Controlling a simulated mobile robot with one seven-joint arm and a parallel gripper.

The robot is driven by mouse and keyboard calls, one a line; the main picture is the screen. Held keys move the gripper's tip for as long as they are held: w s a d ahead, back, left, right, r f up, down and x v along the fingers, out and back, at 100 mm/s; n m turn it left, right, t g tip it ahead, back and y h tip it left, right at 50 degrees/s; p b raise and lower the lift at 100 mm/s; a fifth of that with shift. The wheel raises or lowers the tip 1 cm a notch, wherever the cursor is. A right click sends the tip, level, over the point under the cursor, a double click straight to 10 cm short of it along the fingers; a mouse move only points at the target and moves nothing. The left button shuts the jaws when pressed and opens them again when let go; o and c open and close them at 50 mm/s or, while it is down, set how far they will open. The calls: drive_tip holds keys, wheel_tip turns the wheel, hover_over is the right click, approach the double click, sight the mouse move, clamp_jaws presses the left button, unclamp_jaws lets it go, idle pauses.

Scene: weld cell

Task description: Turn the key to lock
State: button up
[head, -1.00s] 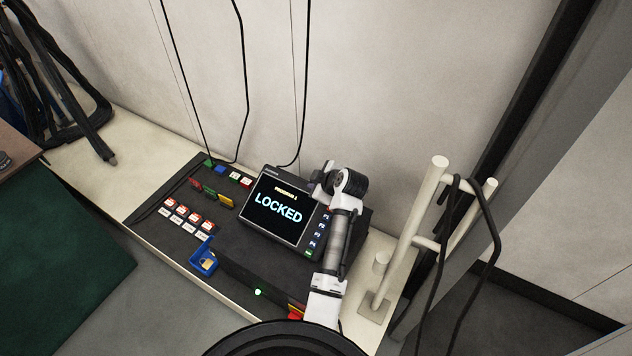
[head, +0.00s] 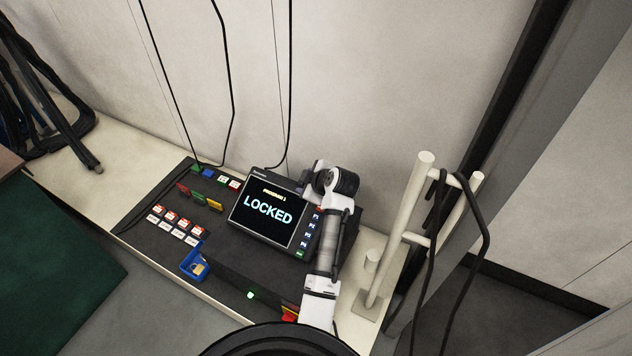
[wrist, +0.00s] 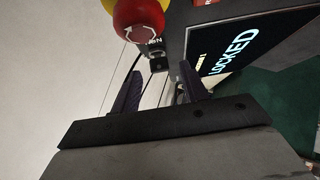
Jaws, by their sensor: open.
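The control panel's screen (head: 268,215) reads "LOCKED" under a smaller "PROGRAM 1" line. It also shows in the wrist view (wrist: 235,52). My gripper (wrist: 160,82) is open, with its two dark fingers apart and nothing seen held between them. In the wrist view, a small dark fitting with a light metal part (wrist: 158,62), perhaps the key switch, lies beyond the gap between the fingers, under a partly hidden label. I cannot tell the key's angle. In the head view my arm stands at the screen's right edge and hides what is behind it.
A red round button (wrist: 138,18) on yellow is close above the fingers in the wrist view. A blue tray (head: 186,265) with a padlock (head: 199,268) sits on the panel's front. A pale post rack (head: 408,215) with black cable stands at right.

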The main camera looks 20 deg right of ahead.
drive_tip(key=b+v, duration=0.1)
drive_tip(key=v, duration=1.1)
drive_tip(key=shift+s+r+b, duration=0.2)
drive_tip(key=shift+s+b, duration=0.05)
drive_tip(key=shift+b, duration=0.15)
drive_tip(key=shift+d, duration=0.1)
